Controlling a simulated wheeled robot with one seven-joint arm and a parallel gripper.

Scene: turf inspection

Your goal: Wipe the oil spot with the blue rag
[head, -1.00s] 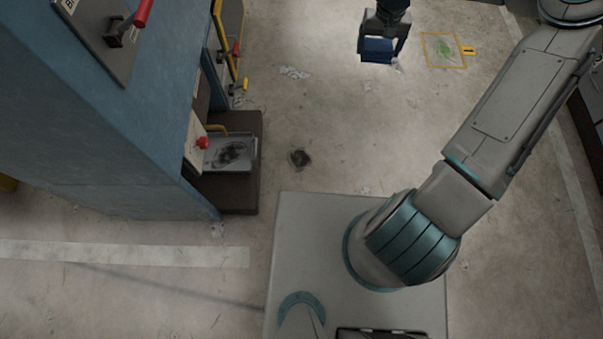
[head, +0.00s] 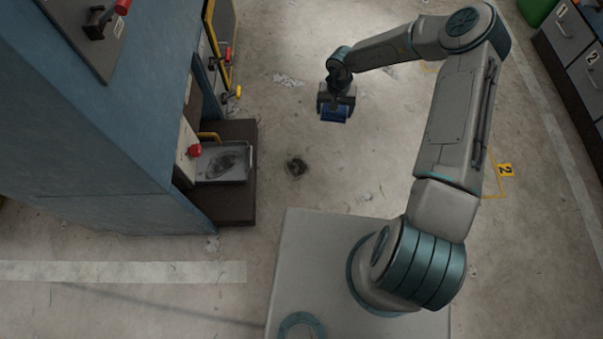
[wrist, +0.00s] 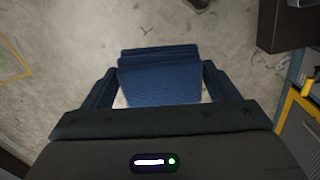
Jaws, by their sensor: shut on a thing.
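My gripper (head: 336,103) is shut on the blue rag (head: 333,115), which hangs folded below the fingers, above the floor. In the wrist view the rag (wrist: 160,85) spans the space between the fingers. The dark oil spot (head: 296,167) lies on the concrete floor, below and left of the gripper in the head view, apart from the rag. A dark patch at the top edge of the wrist view (wrist: 199,4) appears to be the same spot.
A blue machine (head: 95,130) stands at left, with a dark step (head: 238,205) bearing a stained metal tray (head: 205,180). Grey drawers (head: 572,35) stand at upper right. Floor around the spot is clear.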

